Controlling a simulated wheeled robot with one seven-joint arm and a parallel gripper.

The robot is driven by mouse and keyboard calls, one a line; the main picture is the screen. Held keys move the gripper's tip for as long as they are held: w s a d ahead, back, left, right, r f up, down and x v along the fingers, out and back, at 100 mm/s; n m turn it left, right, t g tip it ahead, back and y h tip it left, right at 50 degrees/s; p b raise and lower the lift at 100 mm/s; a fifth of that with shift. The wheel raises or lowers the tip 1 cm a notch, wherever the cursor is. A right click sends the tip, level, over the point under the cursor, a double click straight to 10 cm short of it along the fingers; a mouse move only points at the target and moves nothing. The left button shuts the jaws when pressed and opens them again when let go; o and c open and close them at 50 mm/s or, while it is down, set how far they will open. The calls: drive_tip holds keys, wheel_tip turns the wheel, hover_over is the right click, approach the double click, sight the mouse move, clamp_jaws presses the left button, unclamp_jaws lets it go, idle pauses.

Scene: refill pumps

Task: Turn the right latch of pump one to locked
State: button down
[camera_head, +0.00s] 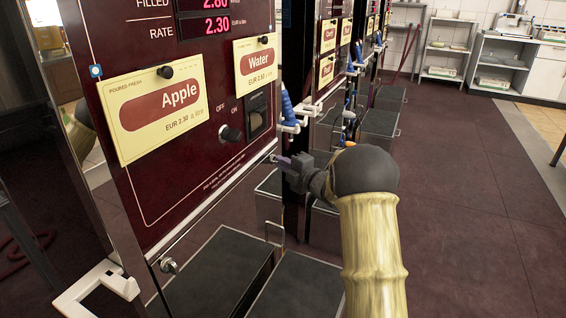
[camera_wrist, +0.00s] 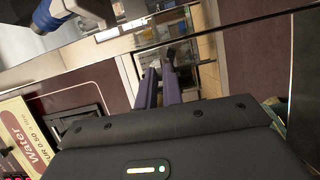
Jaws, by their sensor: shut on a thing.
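Pump one (camera_head: 195,120) is the nearest dark red cabinet, with Apple and Water cards on its front. Its right latch (camera_head: 273,158) is a small metal piece at the right end of the panel's lower edge, mostly hidden by my fingers. My gripper (camera_head: 281,160) reaches it from the right, with purple fingers shut on it. The fingers also show in the wrist view (camera_wrist: 160,82), close together against the shiny metal strip. The latch's turn angle cannot be made out. The left latch (camera_head: 169,265) is a round metal knob at the panel's lower left.
A blue nozzle (camera_head: 288,106) hangs on a white holder just above my gripper; it also shows in the wrist view (camera_wrist: 48,15). Dark-topped bins (camera_head: 220,272) stand below the panel. A white bracket (camera_head: 97,287) juts out at lower left. The floor at right is clear.

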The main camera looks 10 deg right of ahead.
drive_tip(key=shift+w+d+r+m+g+y+p, duration=0.2)
drive_tip(key=shift+m+g+p, duration=1.5)
drive_tip(key=shift+p, duration=3.1)
drive_tip(key=shift+w+r+m+g+y+p, duration=0.1)
drive_tip(key=shift+m+g+y+p, duration=0.45)
drive_tip(key=shift+m+p, duration=3.15)
drive_tip(key=shift+w+d+r+m+g+y+p, duration=0.15)
drive_tip(key=shift+m+g+p, duration=1.15)
drive_tip(key=shift+p, duration=4.55)
drive_tip(key=c, duration=1.5)
unclamp_jaws()
drive_tip(key=shift+c, duration=0.2)
drive_tip(key=shift+s, duration=0.1)
drive_tip(key=v, duration=1.7)
drive_tip(key=shift+r, duration=0.15)
